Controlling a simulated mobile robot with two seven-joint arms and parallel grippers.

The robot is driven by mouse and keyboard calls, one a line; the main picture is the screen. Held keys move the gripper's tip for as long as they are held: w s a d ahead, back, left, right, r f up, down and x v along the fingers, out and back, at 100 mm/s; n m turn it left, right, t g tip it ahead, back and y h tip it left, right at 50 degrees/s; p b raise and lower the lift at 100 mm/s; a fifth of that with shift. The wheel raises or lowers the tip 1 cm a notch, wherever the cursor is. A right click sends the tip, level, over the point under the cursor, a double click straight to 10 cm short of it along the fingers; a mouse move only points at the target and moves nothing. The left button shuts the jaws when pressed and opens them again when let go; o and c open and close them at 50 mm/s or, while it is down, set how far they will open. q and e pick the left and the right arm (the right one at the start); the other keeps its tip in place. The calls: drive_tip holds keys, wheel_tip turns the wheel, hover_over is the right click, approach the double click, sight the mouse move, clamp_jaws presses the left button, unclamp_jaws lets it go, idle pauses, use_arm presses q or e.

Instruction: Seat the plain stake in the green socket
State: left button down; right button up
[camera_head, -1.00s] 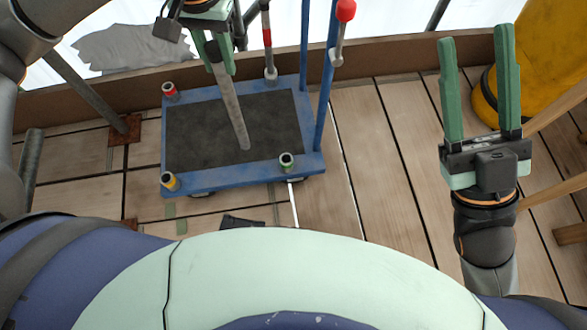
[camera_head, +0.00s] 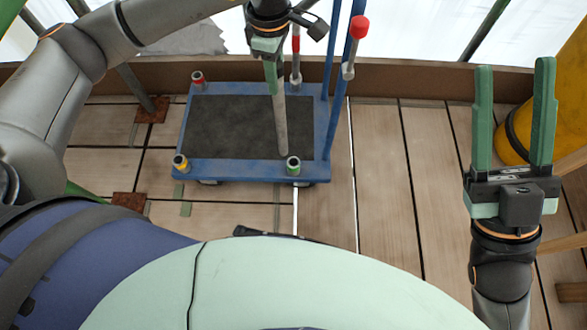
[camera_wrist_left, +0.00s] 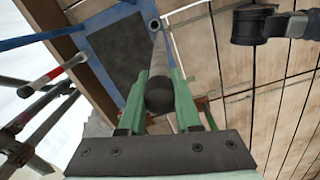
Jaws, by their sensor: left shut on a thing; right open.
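A plain grey stake (camera_head: 279,125) is held in my left gripper (camera_head: 271,70), which is shut on its upper part. The stake hangs steeply, slightly tilted, over the blue cart (camera_head: 240,170). Its lower end is just behind and left of the green socket (camera_head: 293,166) at the cart's near right corner, apart from it in the picture; its height above the deck is unclear. In the left wrist view the stake (camera_wrist_left: 159,65) runs from between the fingers (camera_wrist_left: 160,100) toward a round socket (camera_wrist_left: 155,25). My right gripper (camera_head: 513,125) is open and empty at the right.
The cart also has a red socket (camera_head: 198,80) and a yellow socket (camera_head: 181,163). A red-and-white rod (camera_head: 296,55) stands at its far right corner. Blue handle posts (camera_head: 333,90) and a red-knobbed rod (camera_head: 354,50) rise on its right. Plank floor (camera_head: 385,180) there is clear.

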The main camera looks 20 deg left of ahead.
sight(281, 119)
use_arm(q)
drive_tip(key=n, duration=0.1)
drive_tip(key=f+n, duration=0.1)
drive_tip(key=n, duration=0.1)
drive_tip(key=d+n, duration=0.1)
drive_tip(key=shift+w+f+n, duration=0.15)
drive_tip(key=shift+w+n, duration=0.2)
drive_tip(key=shift+n, duration=0.05)
wheel_tip(281, 119, down, 14)
drive_tip(key=w+d+n+b, duration=0.1)
drive_tip(key=d+n+b, duration=0.1)
drive_tip(key=n, duration=1.1)
drive_tip(key=shift+w, duration=0.1)
drive_tip(key=shift+f, duration=0.15)
drive_tip(key=c, duration=0.6)
unclamp_jaws()
